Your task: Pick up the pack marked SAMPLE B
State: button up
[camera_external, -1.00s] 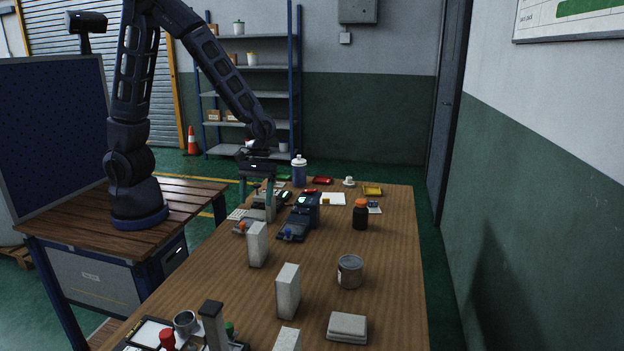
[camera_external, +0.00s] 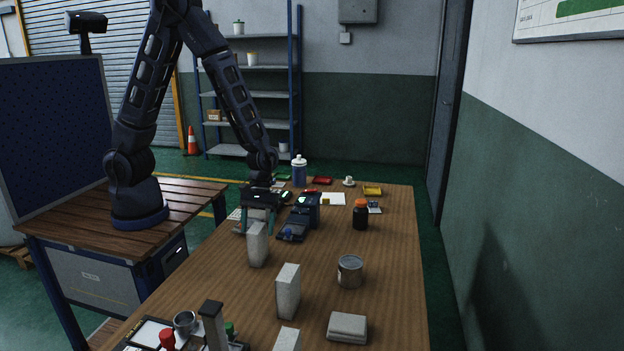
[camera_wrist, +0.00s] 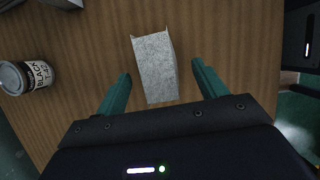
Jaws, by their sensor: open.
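A grey-white upright pack (camera_external: 257,247) stands on the table just in front of my gripper (camera_external: 258,230). In the wrist view the same pack (camera_wrist: 155,68) lies in line with the gap between my two teal fingers (camera_wrist: 162,74), with clear space on both sides. My gripper is open and empty, low over the table. Two similar packs stand nearer the external camera, one at the middle (camera_external: 288,291) and one cut by the bottom edge (camera_external: 287,340). No marking can be read on any pack, so I cannot tell which is SAMPLE B.
A paint can (camera_external: 350,271) stands to the right; its label reads BLACK in the wrist view (camera_wrist: 38,76). A dark device (camera_external: 299,217) sits right of my gripper, with an orange-capped bottle (camera_external: 360,214) beyond. A white block (camera_external: 347,327) lies in front.

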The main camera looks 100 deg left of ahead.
aim_at(257, 236)
jog(key=shift+x, duration=1.85)
jog(key=c, duration=1.4)
jog(key=shift+o, duration=0.2)
